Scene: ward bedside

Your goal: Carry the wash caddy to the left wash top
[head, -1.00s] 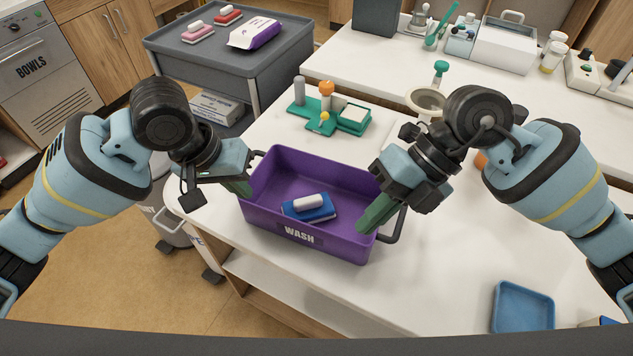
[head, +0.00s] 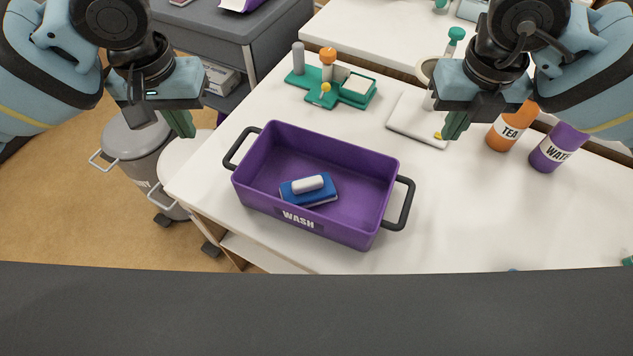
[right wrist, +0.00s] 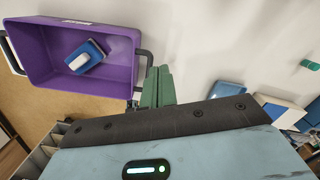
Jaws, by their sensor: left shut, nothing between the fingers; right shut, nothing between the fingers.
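The purple wash caddy (head: 340,221) stands upright on the white top (head: 470,220), near its left end, with a dark handle at each end. A blue block with a white piece (head: 308,187) lies inside it. My left gripper (head: 181,122) is shut and empty, up and to the left of the caddy, apart from its left handle. My right gripper (head: 455,124) is shut and empty, up and to the right of the caddy. In the right wrist view the caddy (right wrist: 118,55) is at the upper left, apart from the green fingers (right wrist: 158,86).
A green holder with pegs (head: 335,88) stands behind the caddy. A white board (head: 415,120), an orange TEA cup (head: 507,130) and a purple WASH cup (head: 556,148) are to its right. A grey cart (head: 235,35) and a grey bin (head: 137,145) stand left of the top.

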